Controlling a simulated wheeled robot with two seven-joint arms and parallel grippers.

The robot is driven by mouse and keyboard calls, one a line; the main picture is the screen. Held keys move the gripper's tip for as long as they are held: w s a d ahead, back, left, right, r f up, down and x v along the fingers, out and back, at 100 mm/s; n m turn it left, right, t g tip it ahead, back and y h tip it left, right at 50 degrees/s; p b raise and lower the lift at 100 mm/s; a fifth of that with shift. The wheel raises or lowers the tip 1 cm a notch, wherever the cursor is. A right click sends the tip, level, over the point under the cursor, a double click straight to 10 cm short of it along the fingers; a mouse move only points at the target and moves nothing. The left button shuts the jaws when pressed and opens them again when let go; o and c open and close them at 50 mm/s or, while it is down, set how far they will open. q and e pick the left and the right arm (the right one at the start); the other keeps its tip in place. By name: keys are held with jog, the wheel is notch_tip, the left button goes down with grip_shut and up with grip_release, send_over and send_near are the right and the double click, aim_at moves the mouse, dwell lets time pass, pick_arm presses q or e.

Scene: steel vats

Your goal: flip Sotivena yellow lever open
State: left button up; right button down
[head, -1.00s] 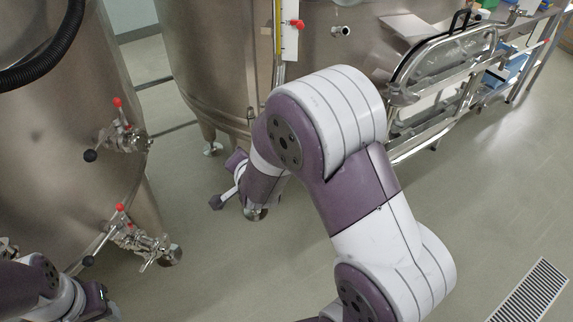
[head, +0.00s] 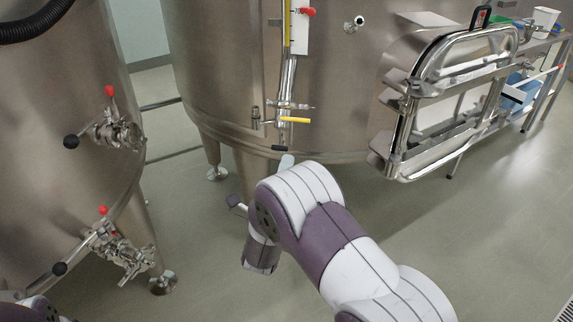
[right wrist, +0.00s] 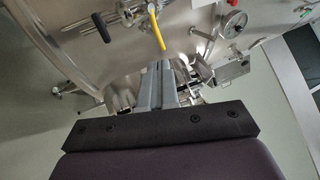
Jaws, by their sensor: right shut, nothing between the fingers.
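The yellow lever (head: 295,119) sits on a steel valve at the lower front of the middle vat, below the sight tube. In the head view it lies about level, pointing right. The right wrist view also shows the yellow lever (right wrist: 157,31), just beyond the fingertips. My right gripper (right wrist: 156,66) is shut and empty, its grey fingers together, apparently just short of the lever. In the head view only the tip of my right gripper (head: 286,160) seems to show above my arm, below the lever. My left gripper is out of view. No name label is readable.
The left vat (head: 60,170) carries two valves with red knobs (head: 109,91) and black-ended handles. An open steel hatch door (head: 455,75) sticks out at right, near a bench (head: 548,75). A red-handled tap (head: 306,12) is above the lever. The floor in front is clear.

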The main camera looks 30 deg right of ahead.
aim_at(297, 120)
jog(key=x, duration=1)
jog(key=shift+w+d, duration=0.15)
jog(key=shift+d, duration=0.05)
